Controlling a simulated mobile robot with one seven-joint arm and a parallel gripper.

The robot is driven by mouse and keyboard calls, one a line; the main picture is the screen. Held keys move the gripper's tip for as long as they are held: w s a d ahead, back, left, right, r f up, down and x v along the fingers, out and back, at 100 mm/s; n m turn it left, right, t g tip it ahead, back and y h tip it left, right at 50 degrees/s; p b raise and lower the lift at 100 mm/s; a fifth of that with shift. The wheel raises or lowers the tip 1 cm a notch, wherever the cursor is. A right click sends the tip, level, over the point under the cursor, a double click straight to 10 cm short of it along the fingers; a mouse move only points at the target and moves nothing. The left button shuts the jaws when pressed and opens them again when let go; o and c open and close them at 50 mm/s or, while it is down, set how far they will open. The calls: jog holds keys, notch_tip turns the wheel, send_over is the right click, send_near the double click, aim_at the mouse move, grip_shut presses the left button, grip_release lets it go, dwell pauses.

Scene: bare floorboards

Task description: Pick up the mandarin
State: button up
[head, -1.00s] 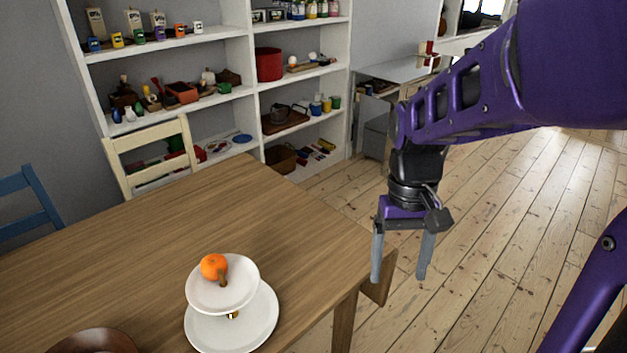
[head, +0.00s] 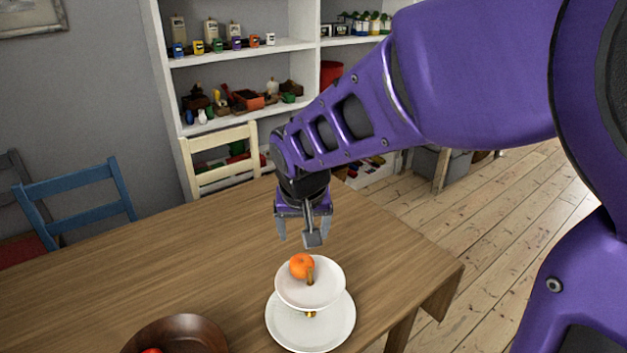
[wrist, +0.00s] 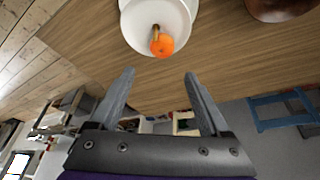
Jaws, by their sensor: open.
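The orange mandarin (head: 301,266) sits on the upper plate (head: 328,290) of a white two-tier stand, beside its central post. The lower plate (head: 318,338) rests on the wooden table. My gripper (head: 308,236) is open and empty, behind and above the mandarin in the head view, apart from it. In the wrist view, the mandarin (wrist: 162,46) lies beyond the gap between the open fingertips (wrist: 160,74), near the top of the picture.
A brown bowl (head: 178,338) with something red in it stands on the table (head: 190,265) to the left. A cream chair (head: 222,160) and a blue chair (head: 80,200) stand behind the table. White shelves (head: 245,48) hold many small items.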

jog(key=b, duration=0.4)
send_near(301, 261)
jog(key=x, duration=0.4)
jog(key=shift+s+f, duration=0.1)
jog(key=shift+f, duration=0.25)
jog(key=shift+b+x, duration=1)
jog(key=shift+x, duration=1.95)
jog(key=shift+r, duration=0.15)
jog(key=c, duration=1.1)
jog(key=shift+o, duration=0.2)
